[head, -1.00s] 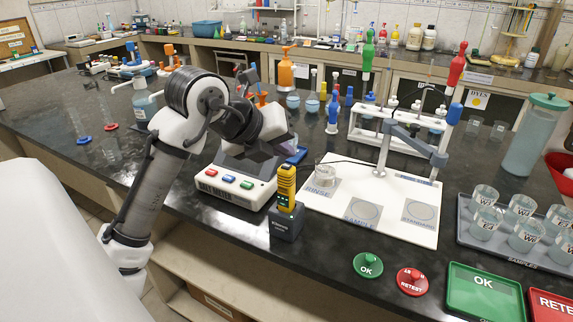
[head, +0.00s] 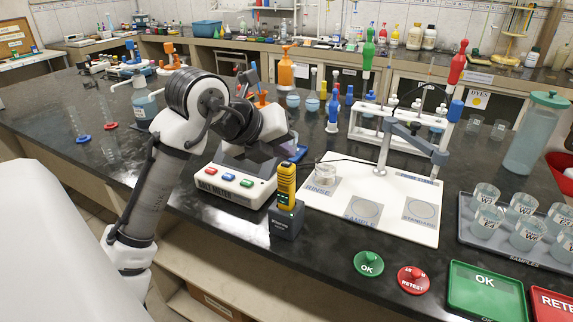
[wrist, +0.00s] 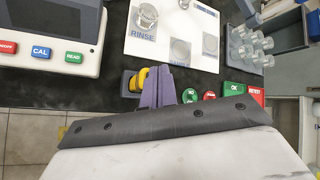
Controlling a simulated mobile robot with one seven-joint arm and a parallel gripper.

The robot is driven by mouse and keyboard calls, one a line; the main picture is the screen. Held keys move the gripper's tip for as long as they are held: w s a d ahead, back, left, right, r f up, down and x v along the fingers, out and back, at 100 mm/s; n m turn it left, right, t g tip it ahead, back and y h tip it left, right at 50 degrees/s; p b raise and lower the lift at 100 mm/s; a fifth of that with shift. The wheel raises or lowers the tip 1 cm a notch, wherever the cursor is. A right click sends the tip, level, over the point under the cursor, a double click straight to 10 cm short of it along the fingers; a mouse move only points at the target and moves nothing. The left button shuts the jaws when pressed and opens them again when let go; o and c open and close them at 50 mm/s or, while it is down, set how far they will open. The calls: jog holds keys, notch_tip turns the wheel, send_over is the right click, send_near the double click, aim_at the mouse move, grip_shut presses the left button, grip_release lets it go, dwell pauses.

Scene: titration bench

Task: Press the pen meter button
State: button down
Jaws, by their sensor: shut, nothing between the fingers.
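The pen meter (head: 286,186) is a yellow and black stick standing upright in a dark holder (head: 287,222) at the front of the bench. In the wrist view its yellow top (wrist: 137,80) shows just left of my fingers. My gripper (wrist: 160,78) has purple fingers, closed together and empty. In the head view my gripper (head: 268,150) is behind and above the pen meter, and its fingers are largely hidden. I cannot make out the meter's button clearly, or whether anything touches it.
A bench meter (head: 232,186) with red, blue and green buttons stands left of the pen meter. A white board (head: 400,232) with a rinse beaker (head: 325,172) lies to the right.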

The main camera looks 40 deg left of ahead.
aim_at(283, 168)
jog(key=shift+f+b, duration=0.45)
jog(key=shift+f, duration=0.2)
dwell(0.9)
jog(key=shift+r+p, duration=0.65)
jog(key=shift+r, duration=0.3)
jog(key=shift+r+p, duration=1.75)
jog(key=shift+r, duration=0.75)
